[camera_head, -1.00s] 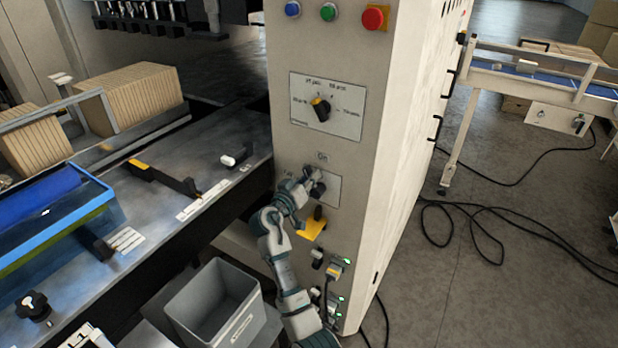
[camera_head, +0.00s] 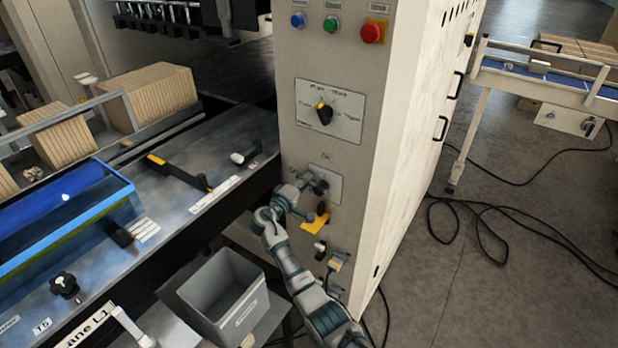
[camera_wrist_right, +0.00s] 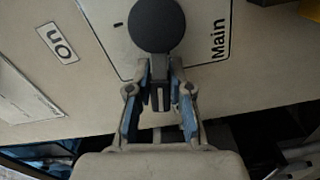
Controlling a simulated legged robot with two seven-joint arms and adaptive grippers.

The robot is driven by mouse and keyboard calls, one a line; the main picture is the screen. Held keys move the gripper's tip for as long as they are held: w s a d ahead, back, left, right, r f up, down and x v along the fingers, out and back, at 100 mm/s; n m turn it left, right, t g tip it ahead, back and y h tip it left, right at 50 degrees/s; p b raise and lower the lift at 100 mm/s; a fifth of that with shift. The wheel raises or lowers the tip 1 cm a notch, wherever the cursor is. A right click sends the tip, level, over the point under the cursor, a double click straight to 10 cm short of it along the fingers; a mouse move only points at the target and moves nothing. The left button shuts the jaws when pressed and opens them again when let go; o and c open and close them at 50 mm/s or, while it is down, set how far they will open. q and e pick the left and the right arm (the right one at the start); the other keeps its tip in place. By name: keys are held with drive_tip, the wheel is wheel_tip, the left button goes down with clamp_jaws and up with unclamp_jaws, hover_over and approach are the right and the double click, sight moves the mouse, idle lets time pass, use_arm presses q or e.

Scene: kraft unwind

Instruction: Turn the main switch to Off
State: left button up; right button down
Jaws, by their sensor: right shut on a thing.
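The main switch (camera_wrist_right: 155,25) is a dark round knob with a grip bar on a pale plate (camera_wrist_right: 105,30) lettered "Main". In the head view its plate (camera_head: 333,184) is low on the pale cabinet front. My right gripper (camera_head: 311,183) is at the switch; in the wrist view its fingers (camera_wrist_right: 159,88) are shut on the bar. The bar points down in that picture, roughly a quarter turn from the "On" label (camera_wrist_right: 57,43) at upper left. No Off label is readable; my gripper covers that side. My left gripper is not in view.
A selector knob (camera_head: 323,114) is above the switch, with blue, green and red buttons (camera_head: 373,32) higher up. A yellow piece (camera_head: 315,221) is just below my gripper. A grey bin (camera_head: 222,300) stands at lower left. Cables lie on the floor at right.

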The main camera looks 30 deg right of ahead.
drive_tip(key=shift+w+a+f+n+p, duration=0.15)
drive_tip(key=shift+f+n+p, duration=0.25)
drive_tip(key=shift+n, duration=0.5)
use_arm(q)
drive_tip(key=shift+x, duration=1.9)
use_arm(e)
drive_tip(key=shift+f+n, duration=0.4)
drive_tip(key=shift+n, duration=0.1)
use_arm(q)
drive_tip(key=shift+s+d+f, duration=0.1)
use_arm(e)
drive_tip(key=c, duration=1.2)
unclamp_jaws()
drive_tip(key=shift+f, duration=0.1)
drive_tip(key=shift+o, duration=0.8)
drive_tip(key=shift+w, duration=0.2)
drive_tip(key=shift+s+a, duration=0.1)
drive_tip(key=shift+s, duration=0.05)
drive_tip(key=v, duration=1.2)
